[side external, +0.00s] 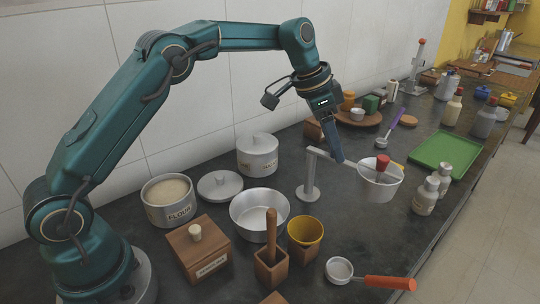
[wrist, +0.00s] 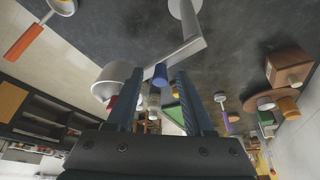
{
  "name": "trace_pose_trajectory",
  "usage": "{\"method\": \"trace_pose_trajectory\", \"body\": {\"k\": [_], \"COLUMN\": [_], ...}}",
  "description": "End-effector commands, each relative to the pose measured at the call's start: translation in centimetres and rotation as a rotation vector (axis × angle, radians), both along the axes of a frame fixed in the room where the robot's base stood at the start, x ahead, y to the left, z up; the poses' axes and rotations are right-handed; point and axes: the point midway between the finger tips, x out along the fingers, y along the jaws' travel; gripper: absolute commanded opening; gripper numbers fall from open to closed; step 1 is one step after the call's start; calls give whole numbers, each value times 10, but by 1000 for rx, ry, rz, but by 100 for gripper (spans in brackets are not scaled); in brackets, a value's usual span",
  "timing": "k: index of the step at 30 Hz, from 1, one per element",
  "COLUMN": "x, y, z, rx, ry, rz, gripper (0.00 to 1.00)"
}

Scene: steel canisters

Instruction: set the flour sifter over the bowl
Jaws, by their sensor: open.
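The flour sifter (side external: 378,187), a pale metal cup with a red knob above its rim, is held up beside a grey post stand (side external: 310,185). A grey bar runs from the post toward the cup. The sifter also shows in the wrist view (wrist: 117,78). My gripper (side external: 338,158) is open by the bar, between post and cup. In the wrist view, a blue cylinder (wrist: 160,75) shows between my fingertips (wrist: 159,76); whether my fingers touch it I cannot tell. The wide silver bowl (side external: 258,212) stands on the counter, left of the stand, and looks empty.
A flour canister (side external: 168,200), a lid (side external: 219,185), a lidded canister (side external: 258,156) and a wooden box (side external: 199,248) surround the bowl. Shakers (side external: 425,197) are right of the sifter.

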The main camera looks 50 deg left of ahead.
Motion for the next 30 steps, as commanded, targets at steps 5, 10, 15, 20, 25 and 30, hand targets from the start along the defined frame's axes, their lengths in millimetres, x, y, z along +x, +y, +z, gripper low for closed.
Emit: {"method": "trace_pose_trajectory", "body": {"k": [5, 10, 15, 20, 25, 30], "x": [0, 0, 0, 0, 0, 0], "y": [0, 0, 0, 0, 0, 0], "z": [0, 0, 0, 0, 1, 1], "rx": [0, 0, 0, -1, -1, -1], "ry": [0, 0, 0, 1, 1, 1], "rz": [0, 0, 0, 0, 0, 0], "gripper": [52, 0, 0, 0, 0, 0]}}
